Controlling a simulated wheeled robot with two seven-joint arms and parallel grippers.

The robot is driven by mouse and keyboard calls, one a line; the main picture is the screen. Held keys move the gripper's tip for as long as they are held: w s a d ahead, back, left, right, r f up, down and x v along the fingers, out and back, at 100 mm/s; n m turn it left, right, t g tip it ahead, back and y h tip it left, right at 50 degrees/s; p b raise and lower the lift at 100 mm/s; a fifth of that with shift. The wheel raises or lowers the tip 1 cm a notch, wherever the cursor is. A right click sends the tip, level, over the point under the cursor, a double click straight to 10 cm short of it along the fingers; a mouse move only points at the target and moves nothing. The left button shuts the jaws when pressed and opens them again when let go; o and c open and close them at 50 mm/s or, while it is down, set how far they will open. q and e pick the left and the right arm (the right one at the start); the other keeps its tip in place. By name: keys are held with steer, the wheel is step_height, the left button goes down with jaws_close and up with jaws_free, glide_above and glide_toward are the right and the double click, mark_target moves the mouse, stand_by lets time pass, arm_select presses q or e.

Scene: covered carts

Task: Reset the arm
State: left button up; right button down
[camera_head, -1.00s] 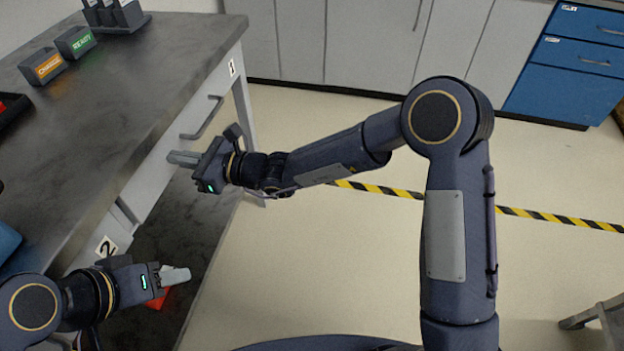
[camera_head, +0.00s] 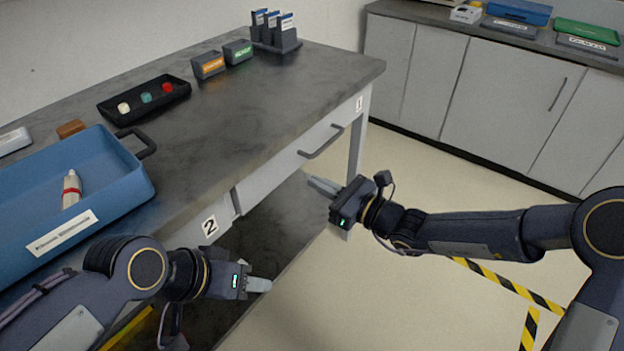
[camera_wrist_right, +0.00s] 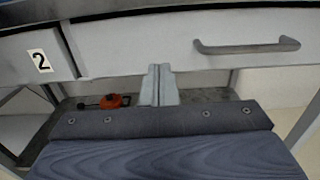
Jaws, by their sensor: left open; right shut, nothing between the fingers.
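My left gripper (camera_head: 258,285) is low at the left, in front of the workbench (camera_head: 270,95) and below its drawer edge. Only the side of its fingers shows in the head view, and they hold nothing visible. My right gripper (camera_head: 323,187) is in front of the drawer marked 1, a little below the drawer handle (camera_head: 322,141) and apart from it. Its fingers are together and empty. In the right wrist view the shut fingers (camera_wrist_right: 159,86) point at the drawer fronts, with the handle (camera_wrist_right: 247,46) to their right.
A blue bin (camera_head: 122,196) holding a white tube (camera_head: 71,190) stands at the bench's left. A black tray (camera_head: 122,116) with small coloured pieces is behind it. A red object (camera_wrist_right: 112,100) lies on the lower shelf. Open floor lies right of the bench.

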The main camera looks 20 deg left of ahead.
steer(key=s+d+r+n+g+h, duration=0.2)
steer(key=s+d+r+n, duration=0.1)
steer(key=s+d+n, duration=0.5)
steer(key=s+d+r+n+g+h, duration=0.2)
steer(key=s+d+n, duration=0.35)
steer(key=d, duration=0.35)
steer(key=s+d+f+n+t+h, duration=0.25)
steer(key=s+d+h, duration=0.3)
steer(key=d, duration=0.35)
steer(key=s+d+f+n+t+h, duration=0.2)
steer(key=s+d+n+h, duration=0.3)
steer(key=d, duration=0.5)
step_height(320, 180, up, 20)
steer(key=m+y+p, duration=0.1)
steer(key=p, duration=2)
steer(key=shift+s, duration=0.35)
steer(key=shift+g, duration=0.25)
